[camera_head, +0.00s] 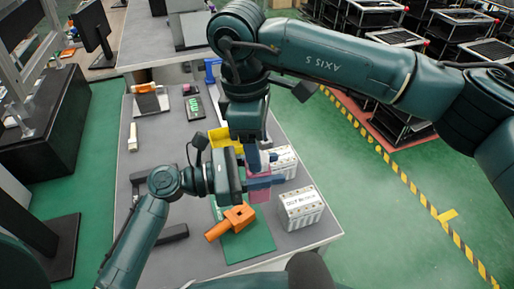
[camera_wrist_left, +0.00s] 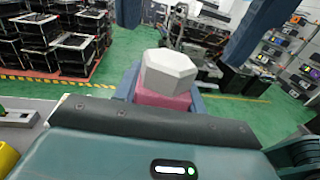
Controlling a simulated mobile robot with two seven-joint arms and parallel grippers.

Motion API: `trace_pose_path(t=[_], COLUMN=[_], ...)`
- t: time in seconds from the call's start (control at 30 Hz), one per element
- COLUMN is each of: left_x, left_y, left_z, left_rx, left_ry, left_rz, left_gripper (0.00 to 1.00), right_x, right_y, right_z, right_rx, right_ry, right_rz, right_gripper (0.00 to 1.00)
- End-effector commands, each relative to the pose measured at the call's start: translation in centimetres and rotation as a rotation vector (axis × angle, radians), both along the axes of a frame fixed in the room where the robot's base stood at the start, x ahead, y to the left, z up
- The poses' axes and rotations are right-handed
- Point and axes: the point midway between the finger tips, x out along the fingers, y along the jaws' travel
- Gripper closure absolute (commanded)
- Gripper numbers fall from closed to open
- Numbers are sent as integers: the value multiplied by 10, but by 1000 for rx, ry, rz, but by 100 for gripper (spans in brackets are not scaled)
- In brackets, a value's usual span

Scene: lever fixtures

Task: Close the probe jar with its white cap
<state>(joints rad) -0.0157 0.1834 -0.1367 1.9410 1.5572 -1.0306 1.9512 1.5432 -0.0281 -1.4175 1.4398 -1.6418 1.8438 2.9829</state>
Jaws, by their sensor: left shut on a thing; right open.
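The pink jar (camera_head: 259,196) is held above the table by my left gripper (camera_head: 272,182), whose blue fingers are shut on its sides. In the left wrist view the pink jar (camera_wrist_left: 163,97) shows between those fingers. The white cap (camera_wrist_left: 169,71), eight-sided, sits on top of the jar there; I cannot tell whether it is fully seated. In the head view the cap is mostly hidden by my right gripper (camera_head: 262,158), which points down just above the jar. Its fingers are open, and they show apart at the top of the left wrist view.
A white battery-like box (camera_head: 300,208) stands right of the jar, with another white box (camera_head: 284,162) behind it. An orange part (camera_head: 231,222) lies on a green mat (camera_head: 250,243) below. A yellow bin (camera_head: 222,140) stands behind. The grey table (camera_head: 150,190) is partly clear at left.

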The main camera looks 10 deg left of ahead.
Motion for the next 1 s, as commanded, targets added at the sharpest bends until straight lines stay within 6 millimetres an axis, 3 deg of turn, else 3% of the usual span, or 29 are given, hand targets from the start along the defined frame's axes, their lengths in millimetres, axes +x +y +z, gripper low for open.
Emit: trace_pose_path(t=[0.17, 0.57, 0.77, 1.0], left_x=[0, 0, 0, 0], left_y=[0, 0, 0, 0], left_z=[0, 1, 1, 0], left_rx=[-1, -1, -1, -1], left_ry=[-1, -1, -1, 0], left_rz=[0, 0, 0, 0], left_gripper=[100, 100, 100, 100], right_x=[0, 0, 0, 0], right_y=[0, 0, 0, 0], right_z=[19, 19, 22, 26], right_rx=[-1, 1, 7, 14], right_ry=[-1, 6, 43, 101], right_rz=[0, 59, 373, 911], right_gripper=[38, 37, 37, 37])
